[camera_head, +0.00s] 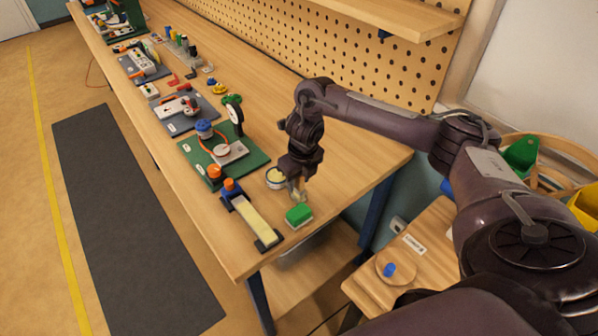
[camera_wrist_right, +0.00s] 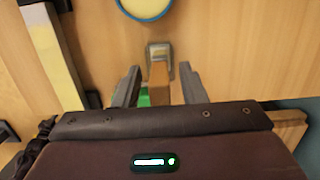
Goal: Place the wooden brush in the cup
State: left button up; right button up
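The wooden brush shows in the right wrist view as a brown handle (camera_wrist_right: 158,78) with a square metal-like end (camera_wrist_right: 160,50). My right gripper (camera_wrist_right: 160,80) is open, with a finger on each side of the handle and a visible gap on both sides. In the head view this gripper (camera_head: 298,189) points down low over the bench, partly hiding the brush. A round, pale container (camera_head: 276,178) stands just left of it; its blue rim shows in the wrist view (camera_wrist_right: 145,8). I cannot tell whether it is the cup. My left gripper is out of view.
A green block (camera_head: 298,215) lies close in front of the right gripper. A pale strip on dark ends (camera_head: 257,221) lies to the left. A green board with parts (camera_head: 222,155) is farther back. A pegboard (camera_head: 330,45) rises behind the bench. Bare bench lies behind the gripper.

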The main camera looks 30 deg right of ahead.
notch_tip(320, 180, up, 2)
jog(key=shift+r, duration=0.15)
jog(key=r+p, duration=0.1)
jog(key=r, duration=0.2)
jog(key=s+r+p, duration=0.1)
jog(key=r, duration=0.2)
jog(key=r+p, duration=0.1)
jog(key=r, duration=0.2)
jog(key=shift+s+d+r, duration=0.1)
jog(key=shift+s+r, duration=0.15)
